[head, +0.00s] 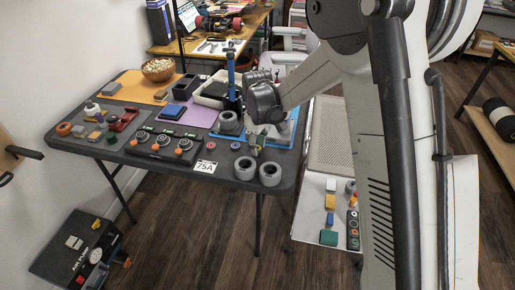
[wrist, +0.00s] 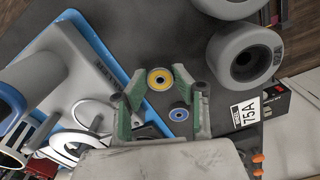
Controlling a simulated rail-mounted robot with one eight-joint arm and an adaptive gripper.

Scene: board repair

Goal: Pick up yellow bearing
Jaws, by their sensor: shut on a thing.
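The yellow bearing (wrist: 160,79), a ring with a yellow face and a pale blue centre, sits between the tips of my gripper (wrist: 161,86) in the wrist view. The two green-padded fingers are shut on it, one at each side. Whether it is clear of the table I cannot tell. In the head view my gripper (head: 257,139) is low over the table's front right part and hides the bearing.
A blue bearing (wrist: 179,114) lies close to my fingers. Grey wheels (wrist: 244,58) stand near the table corner, and a 75A label (head: 204,167) lies left of them. A blue tray (wrist: 97,50) with a tool stand is beside my gripper.

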